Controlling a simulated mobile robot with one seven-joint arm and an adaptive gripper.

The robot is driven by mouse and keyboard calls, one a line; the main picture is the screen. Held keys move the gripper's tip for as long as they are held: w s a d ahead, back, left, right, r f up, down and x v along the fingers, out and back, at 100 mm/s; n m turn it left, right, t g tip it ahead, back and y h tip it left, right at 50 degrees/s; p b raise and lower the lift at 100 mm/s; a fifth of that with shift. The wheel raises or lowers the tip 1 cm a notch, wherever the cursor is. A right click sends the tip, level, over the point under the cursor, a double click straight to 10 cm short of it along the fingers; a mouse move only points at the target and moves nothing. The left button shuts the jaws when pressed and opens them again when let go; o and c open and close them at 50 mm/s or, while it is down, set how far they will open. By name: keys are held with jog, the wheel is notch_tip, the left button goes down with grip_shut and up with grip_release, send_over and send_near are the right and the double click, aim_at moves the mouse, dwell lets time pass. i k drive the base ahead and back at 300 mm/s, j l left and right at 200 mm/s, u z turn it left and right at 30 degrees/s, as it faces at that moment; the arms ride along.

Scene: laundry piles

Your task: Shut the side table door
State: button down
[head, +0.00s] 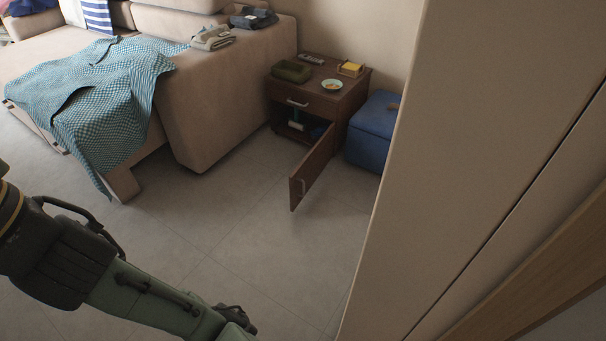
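The brown wooden side table (355,99) stands beyond the sofa's end, right of the picture's middle. Its lower door (312,172) stands wide open, swung out towards me, with a light metal handle on it. The drawer (298,102) above the opening looks closed. A few small items sit in the open lower compartment, too dark to tell clearly. My arm reaches in from the lower left, and its end, my gripper (238,326), is at the bottom edge, partly cut off. It is well short of the door, and its fingers cannot be made out.
A beige sofa (215,115) with a teal checked blanket (95,95) stands at the left. A blue storage box (370,135) sits right of the side table. A large beige panel (470,150) fills the right side. Bare tiled floor (240,220) lies before the door.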

aim_at(302, 178)
jog(key=i+j+z, duration=0.3)
jog(key=i+j, duration=0.15)
jog(key=j, duration=0.2)
jog(key=i+j+z, duration=0.1)
jog(key=j, duration=0.25)
jog(key=i+j+z, duration=0.15)
jog(key=i+j, duration=0.15)
jog(key=i+j+z, duration=0.15)
jog(key=j, duration=0.3)
jog(key=i+j+z, duration=0.15)
jog(key=j, duration=0.25)
jog(key=i+j+z, duration=0.15)
jog(key=j, duration=0.25)
